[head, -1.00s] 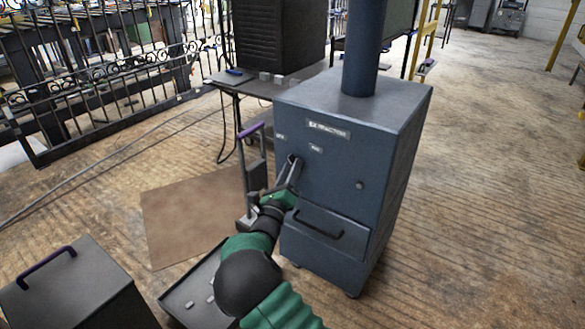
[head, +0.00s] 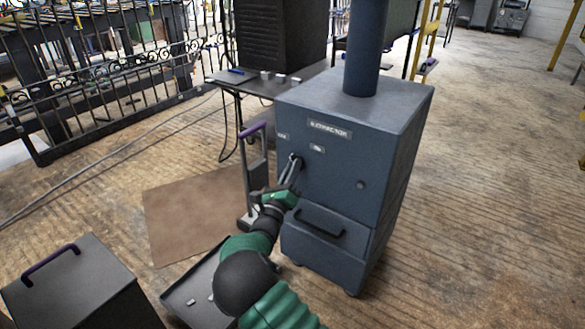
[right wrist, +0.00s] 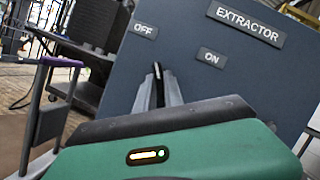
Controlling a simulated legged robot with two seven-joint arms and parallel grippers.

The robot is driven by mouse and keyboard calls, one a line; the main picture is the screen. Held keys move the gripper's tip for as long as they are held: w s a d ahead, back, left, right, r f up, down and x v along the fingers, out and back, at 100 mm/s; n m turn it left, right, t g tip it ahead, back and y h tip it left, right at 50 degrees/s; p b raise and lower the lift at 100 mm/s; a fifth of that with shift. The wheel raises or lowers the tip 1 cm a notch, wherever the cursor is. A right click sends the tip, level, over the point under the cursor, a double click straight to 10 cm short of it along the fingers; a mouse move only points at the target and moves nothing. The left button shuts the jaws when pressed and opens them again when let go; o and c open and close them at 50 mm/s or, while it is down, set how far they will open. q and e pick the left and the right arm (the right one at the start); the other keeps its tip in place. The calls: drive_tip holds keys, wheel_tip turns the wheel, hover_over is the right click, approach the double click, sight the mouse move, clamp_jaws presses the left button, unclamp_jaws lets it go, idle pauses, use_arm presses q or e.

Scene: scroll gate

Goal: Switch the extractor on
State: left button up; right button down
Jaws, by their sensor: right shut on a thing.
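The extractor (head: 345,180) is a dark blue-grey cabinet with a round duct on top and an "EXTRACTOR" plate (right wrist: 246,24). Its front has a small OFF label (right wrist: 143,30) at left and an ON label (right wrist: 212,57) to the right of it. My right gripper (head: 294,166) is at the upper left of this front, below the labels. It is shut on a thin dark switch lever (right wrist: 157,71), which shows between the fingertips below and between OFF and ON. The lever's base is hidden by my gripper. My left gripper is not in view.
A drawer with a black handle (head: 319,222) is below my right gripper. A purple-handled upright stand (head: 253,170) is close at left. A dark box (head: 80,290), a low tray (head: 185,290) and a brown mat (head: 190,215) are on the floor. Floor right of the cabinet is clear.

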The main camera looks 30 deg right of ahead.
drive_tip(key=shift+w+a+f+m+g+h+p, duration=0.15)
drive_tip(key=shift+m+g+h, duration=0.5)
drive_tip(key=shift+m+g, duration=1.95)
drive_tip(key=shift+w+m+g+h+p, duration=0.15)
drive_tip(key=shift+m+g+h, duration=0.45)
drive_tip(key=shift+m, duration=3.95)
drive_tip(key=shift+w+a+f+m+g+h+p, duration=0.15)
drive_tip(key=shift+m+g+h, duration=0.5)
drive_tip(key=shift+m+g, duration=1.95)
drive_tip(key=shift+s+r+m+t, duration=0.1)
drive_tip(key=shift+m+t, duration=0.7)
drive_tip(key=shift+m, duration=0.35)
drive_tip(key=c, duration=1.6)
unclamp_jaws()
drive_tip(key=shift+o, duration=0.7)
drive_tip(key=shift+d+r, duration=0.1)
